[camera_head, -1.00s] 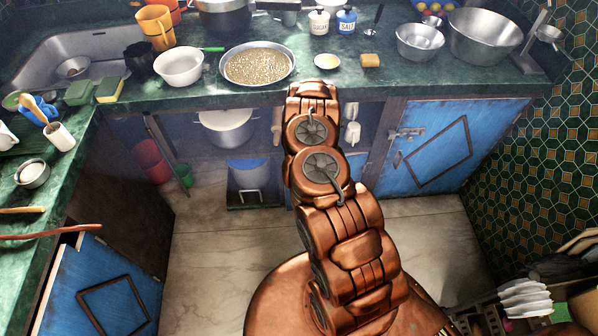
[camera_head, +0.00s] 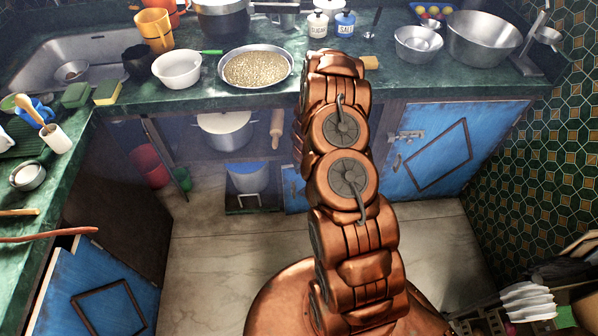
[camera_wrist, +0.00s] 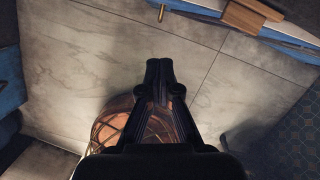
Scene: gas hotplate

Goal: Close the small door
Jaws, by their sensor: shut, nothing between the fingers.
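Part of a blue door panel (camera_head: 294,189) shows in the head view just left of my arm, at the open lower cabinet. My arm hides the rest of it, so its angle is unclear. A larger blue door (camera_head: 430,150) with a metal latch is right of my arm, in line with the cabinet front. Another blue door (camera_head: 100,290) is at the lower left. In the wrist view my gripper (camera_wrist: 160,68) is shut and empty above the floor tiles. A wooden block (camera_wrist: 245,18) and brass piece (camera_wrist: 161,13) lie beyond its tips. The head view hides my gripper.
The green counter (camera_head: 330,92) runs above the cabinets and holds a pan of grain (camera_head: 256,67) and bowls. A pot (camera_head: 225,130) and rolling pin (camera_head: 277,128) sit on the open shelf. The tiled floor (camera_head: 220,260) is clear left of my arm.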

